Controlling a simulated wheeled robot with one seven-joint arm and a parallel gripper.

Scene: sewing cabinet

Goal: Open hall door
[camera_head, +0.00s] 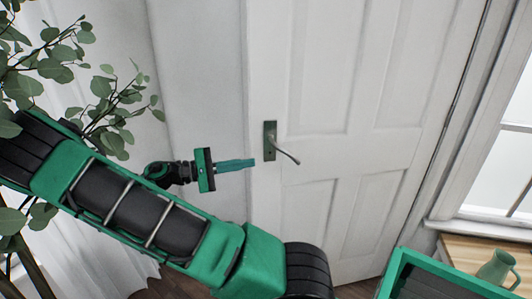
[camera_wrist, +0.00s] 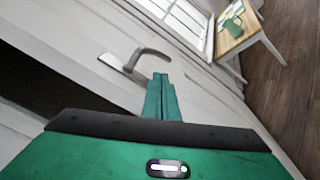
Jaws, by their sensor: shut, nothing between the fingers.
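The white panelled hall door (camera_head: 330,215) stands in the middle of the head view. Its lever handle (camera_head: 286,154) sits on a dark plate near the door's left edge and points right and slightly down. My gripper (camera_head: 253,162) is left of the handle at about its height, fingers pointing right, apart from it in the picture. In the wrist view the closed fingers (camera_wrist: 160,78) show just below the handle (camera_wrist: 148,54), with nothing between them. I cannot tell how far the fingertips are from the door. A dark strip (camera_wrist: 55,85) shows beside white surfaces there; it may be a gap.
A leafy plant (camera_head: 70,60) and a white curtain (camera_head: 85,245) are at the left. A window (camera_head: 510,150) and a wooden table (camera_head: 460,245) with a green jug (camera_head: 497,268) are at the right. Wooden floor (camera_wrist: 285,95) shows in the wrist view.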

